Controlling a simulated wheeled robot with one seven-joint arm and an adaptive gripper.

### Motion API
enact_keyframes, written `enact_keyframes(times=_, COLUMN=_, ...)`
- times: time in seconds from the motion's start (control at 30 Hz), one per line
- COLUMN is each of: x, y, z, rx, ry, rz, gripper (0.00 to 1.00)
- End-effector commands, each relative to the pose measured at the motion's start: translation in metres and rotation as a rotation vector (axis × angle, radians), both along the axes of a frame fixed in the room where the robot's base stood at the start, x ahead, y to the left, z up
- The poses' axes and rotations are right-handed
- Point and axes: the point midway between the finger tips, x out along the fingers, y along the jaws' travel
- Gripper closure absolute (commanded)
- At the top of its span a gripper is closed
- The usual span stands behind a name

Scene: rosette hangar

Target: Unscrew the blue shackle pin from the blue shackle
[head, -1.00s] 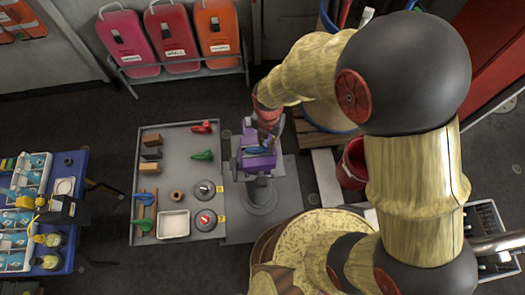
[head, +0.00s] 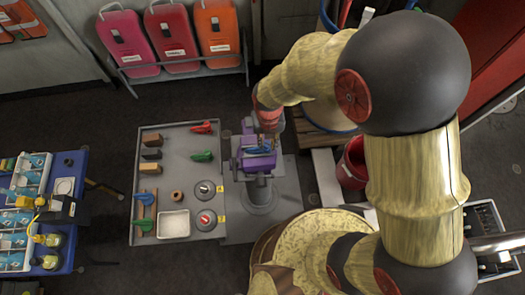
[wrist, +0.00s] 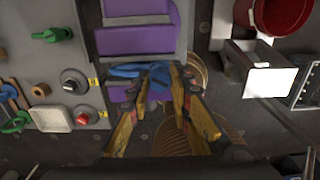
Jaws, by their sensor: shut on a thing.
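The blue shackle (wrist: 125,71) sits at the purple-jawed vise (wrist: 135,40) on a grey pedestal. It also shows in the head view as a small blue shape (head: 258,149) between the purple jaws. My gripper (wrist: 168,84) has its yellow fingers closed around a blue piece at the shackle's right end, which looks like the blue shackle pin (wrist: 160,76). The fingertips hide part of the pin, and I cannot tell how far its thread is engaged. In the head view my gripper (head: 268,132) reaches down just above the vise.
A red bucket (head: 352,165) stands to the right. A blue table (head: 66,225) with bottles is at far left.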

Motion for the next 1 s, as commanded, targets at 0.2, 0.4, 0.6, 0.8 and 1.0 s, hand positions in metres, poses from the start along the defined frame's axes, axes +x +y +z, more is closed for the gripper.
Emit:
enact_keyframes(times=0.2, x=0.0, y=0.0, z=0.0, rx=0.0, ry=0.0, rz=-0.002, gripper=0.72)
enact_keyframes(times=0.4, x=0.0, y=0.0, z=0.0, rx=0.0, ry=0.0, rz=-0.003, gripper=0.6)
enact_keyframes(times=0.6, x=0.0, y=0.0, z=0.0, rx=0.0, ry=0.0, rz=-0.003, gripper=0.58)
enact_keyframes(times=0.8, x=0.0, y=0.0, z=0.003, rx=0.0, ry=0.0, rz=-0.003, gripper=0.58)
enact_keyframes(times=1.0, x=0.0, y=0.0, z=0.02, rx=0.0, ry=0.0, rz=-0.003, gripper=0.58)
